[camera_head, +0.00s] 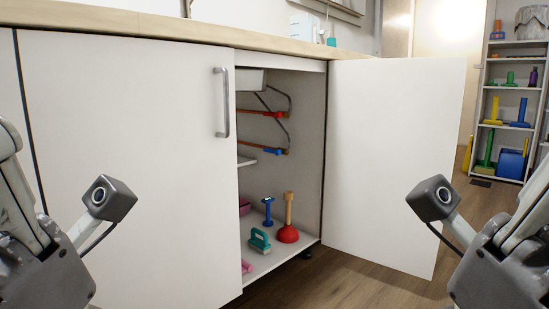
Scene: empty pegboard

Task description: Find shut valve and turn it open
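Two valves show on pipes inside the open cabinet under the counter. Part of the pipework is hidden behind the left door. Both my arms come in at the left and right edges, well away from the valves. No gripper fingers show.
The right cabinet door (395,160) stands wide open; the left door (130,170) with a metal handle (222,103) is closed. A red plunger (288,234), teal brush (260,241) and blue item (268,212) stand on the cabinet floor. Shelves (510,100) stand at right. Wooden floor is free.

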